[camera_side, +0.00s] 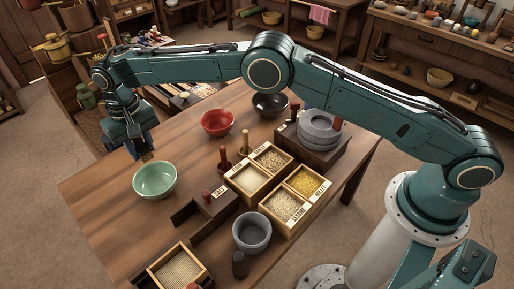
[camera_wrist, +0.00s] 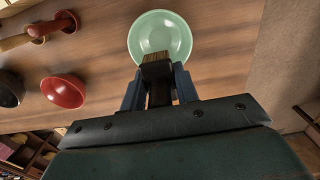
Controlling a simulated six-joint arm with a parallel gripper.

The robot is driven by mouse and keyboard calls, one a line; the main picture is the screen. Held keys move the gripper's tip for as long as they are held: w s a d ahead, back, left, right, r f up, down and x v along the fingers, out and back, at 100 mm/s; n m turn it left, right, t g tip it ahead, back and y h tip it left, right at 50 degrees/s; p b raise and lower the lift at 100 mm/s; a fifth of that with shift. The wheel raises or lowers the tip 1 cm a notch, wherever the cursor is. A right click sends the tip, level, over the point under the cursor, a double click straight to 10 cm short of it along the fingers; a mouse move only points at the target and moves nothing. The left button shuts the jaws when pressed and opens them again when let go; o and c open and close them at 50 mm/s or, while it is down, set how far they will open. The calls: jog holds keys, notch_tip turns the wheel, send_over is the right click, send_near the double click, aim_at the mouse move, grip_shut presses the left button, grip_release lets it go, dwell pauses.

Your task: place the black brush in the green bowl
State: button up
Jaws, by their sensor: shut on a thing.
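The green bowl (camera_side: 155,186) stands upright on the wooden table near its left edge; it also shows at the top centre of the wrist view (camera_wrist: 160,24). My gripper (camera_side: 143,150) points down just above the bowl's back rim. In the wrist view my gripper (camera_wrist: 158,82) is shut on the black brush (camera_wrist: 158,97). A tan end of the brush sticks out past the fingertips and overlaps the bowl's near rim in that view. The rest of the brush is mostly hidden by the fingers. I cannot tell whether it touches the bowl.
A red bowl (camera_side: 217,122) and a black bowl (camera_side: 270,104) stand behind. Wooden boxes of grain (camera_side: 284,207), a grey bowl (camera_side: 251,233) and a stone quern (camera_side: 319,130) stand to the right. The table (camera_side: 105,195) is clear left of the green bowl.

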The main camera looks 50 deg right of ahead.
aim_at(145, 157)
jog(key=shift+f, duration=0.2)
jog(key=shift+f, duration=5.3)
jog(key=o, duration=1.1)
jog(key=shift+c, duration=0.2)
jog(key=shift+r, duration=3.5)
